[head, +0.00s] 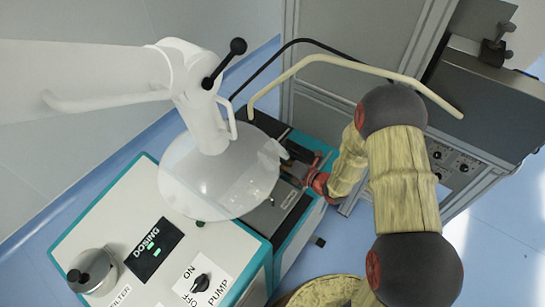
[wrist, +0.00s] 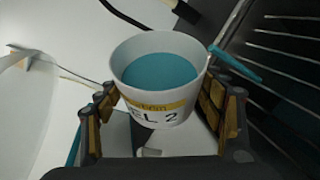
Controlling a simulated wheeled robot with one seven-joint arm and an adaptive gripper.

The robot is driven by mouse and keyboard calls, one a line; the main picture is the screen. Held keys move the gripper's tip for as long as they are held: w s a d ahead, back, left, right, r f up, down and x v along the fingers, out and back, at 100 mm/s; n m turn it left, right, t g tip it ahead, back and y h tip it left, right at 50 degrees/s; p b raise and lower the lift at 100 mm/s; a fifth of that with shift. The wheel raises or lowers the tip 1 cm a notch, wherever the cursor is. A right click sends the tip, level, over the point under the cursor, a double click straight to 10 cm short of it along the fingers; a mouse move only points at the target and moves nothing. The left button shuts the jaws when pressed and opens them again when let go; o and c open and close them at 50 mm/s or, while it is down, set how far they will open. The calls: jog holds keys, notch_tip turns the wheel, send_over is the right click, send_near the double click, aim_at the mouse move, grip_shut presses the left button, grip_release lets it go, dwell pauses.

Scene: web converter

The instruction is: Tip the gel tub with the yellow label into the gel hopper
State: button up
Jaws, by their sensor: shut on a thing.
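The gel tub (wrist: 155,112) is a white cup with a yellow band and black text ending in "EL 2". In the wrist view it stands roughly upright, with blue-green gel (wrist: 160,74) inside. My gripper (wrist: 160,108) is shut on it, one finger on each side. In the head view my gripper (head: 296,166) is at the right edge of a wide, translucent round vessel (head: 205,180), which looks like the gel hopper. The tub cannot be clearly made out there. No gel can be seen pouring.
A white column with a black-knobbed lever (head: 222,62) rises behind the vessel. A dosing panel (head: 155,250) and a pump switch (head: 202,284) are in front. Grey cabinets (head: 345,35) stand behind.

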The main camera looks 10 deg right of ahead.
aim_at(277, 149)
jog(key=shift+w+d+r+m+y, duration=0.15)
jog(key=shift+r+m+y, duration=0.2)
jog(key=shift+m, duration=0.2)
jog(key=shift+d+r+m+y, duration=0.15)
jog(key=shift+r+m+y, duration=0.1)
jog(key=shift+r+m, duration=0.25)
jog(key=shift+w+d+r+m+t+y+p, duration=0.1)
jog(key=shift+d+r+m+t+y+p, duration=0.2)
jog(key=shift+m+p, duration=0.35)
jog(key=shift+w+d+r+m+t+y+p, duration=0.15)
jog(key=shift+r+m+p, duration=0.25)
jog(key=shift+m, duration=0.4)
jog(key=shift+w+d+r+m+t+y+p, duration=0.1)
jog(key=shift+d+r+m+t+y+p, duration=0.25)
jog(key=shift+m, duration=0.4)
jog(key=shift+d+r+m+t+p, duration=0.1)
jog(key=shift+d+m+t+p, duration=0.25)
jog(key=shift+m, duration=0.4)
jog(key=shift+w+d+r+m+t+p, duration=0.15)
jog(key=shift+d+m+t+p, duration=0.1)
jog(key=shift+m, duration=0.3)
jog(key=shift+w+d+r+m+t+p, duration=0.15)
jog(key=shift+d+m, duration=0.1)
jog(key=shift+m, duration=0.3)
jog(key=shift+s, duration=0.1)
jog(key=shift+d, duration=0.1)
